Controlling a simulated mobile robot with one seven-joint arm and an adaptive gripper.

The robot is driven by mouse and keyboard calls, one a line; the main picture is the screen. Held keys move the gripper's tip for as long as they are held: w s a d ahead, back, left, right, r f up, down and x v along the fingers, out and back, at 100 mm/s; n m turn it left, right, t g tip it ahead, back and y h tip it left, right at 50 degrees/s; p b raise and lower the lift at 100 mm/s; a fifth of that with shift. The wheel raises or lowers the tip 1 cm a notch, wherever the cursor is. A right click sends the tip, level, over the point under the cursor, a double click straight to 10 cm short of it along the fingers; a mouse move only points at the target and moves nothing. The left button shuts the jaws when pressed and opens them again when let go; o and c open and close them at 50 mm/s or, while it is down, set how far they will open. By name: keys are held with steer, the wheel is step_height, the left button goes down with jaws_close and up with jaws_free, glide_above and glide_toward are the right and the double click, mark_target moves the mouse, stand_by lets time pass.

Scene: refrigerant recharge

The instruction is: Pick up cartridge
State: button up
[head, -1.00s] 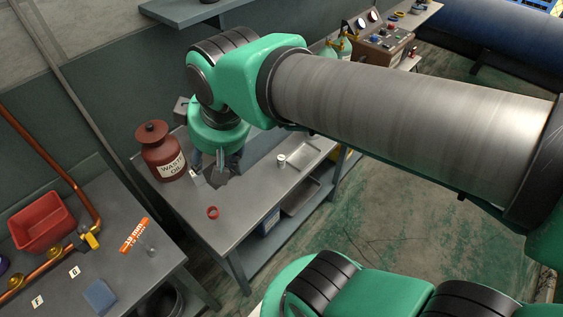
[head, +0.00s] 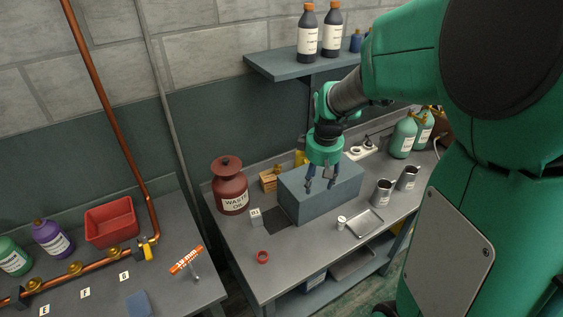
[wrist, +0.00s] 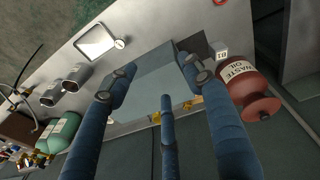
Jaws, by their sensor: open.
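No object is plainly marked as a cartridge. A small white-topped cylinder (head: 341,223), possibly the cartridge, stands upright beside the left edge of a shallow metal tray (head: 362,224). It also shows in the wrist view (wrist: 120,43) next to the tray (wrist: 96,42). My gripper (head: 320,184) points down over a grey-blue box (head: 345,192) on the workbench. In the wrist view my gripper (wrist: 158,76) has its three blue fingers spread and empty, with the box (wrist: 150,84) beyond them. The gripper is apart from the small cylinder, up and to its left in the head view.
A brown waste oil can (head: 231,187), a B1 marker block (head: 256,217) and a red ring (head: 262,257) are left of the box. Metal jugs (head: 382,192) and green cylinders (head: 403,138) stand right. A shelf (head: 275,66) with bottles overhangs behind. The bench front is mostly clear.

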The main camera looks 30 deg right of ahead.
steer(key=n+g, duration=0.1)
steer(key=g, duration=0.1)
glide_above(342, 219)
step_height(342, 219, down, 14)
steer(key=shift+d+f+y, duration=0.1)
steer(key=shift+f+y, duration=0.3)
steer(key=shift+f, duration=0.15)
steer(key=shift+f+b, duration=0.55)
steer(key=shift+f, duration=3.7)
steer(key=shift+f, duration=0.1)
steer(key=shift+f+b, duration=0.75)
steer(key=shift+f, duration=1.75)
